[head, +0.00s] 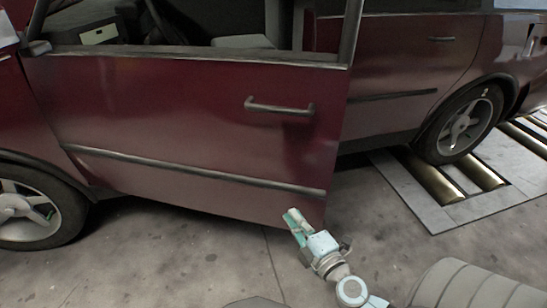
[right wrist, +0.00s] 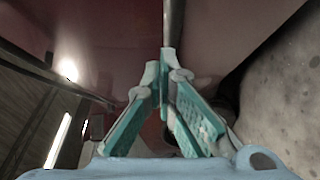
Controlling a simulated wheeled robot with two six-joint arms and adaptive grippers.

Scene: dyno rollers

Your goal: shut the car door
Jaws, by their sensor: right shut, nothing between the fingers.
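The dark red car door (head: 190,110) stands open, its right edge swung out from the car body. It has a handle (head: 280,107) near that edge and a dark trim strip (head: 190,168) low down. My right gripper (head: 291,214) is shut and empty, in front of the door's lower right corner, just below the trim strip. In the right wrist view the teal fingers (right wrist: 165,62) meet, with the red door panel (right wrist: 120,30) and a dark strip beyond them. I cannot tell whether the tips touch the door. My left gripper is not in view.
The rear wheel (head: 463,125) sits by brass rollers (head: 437,180) set in a grey floor plate at the right. The front wheel (head: 35,215) is at the left. A grey ribbed object (head: 465,285) is at the lower right. The concrete floor (head: 170,255) before the door is clear.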

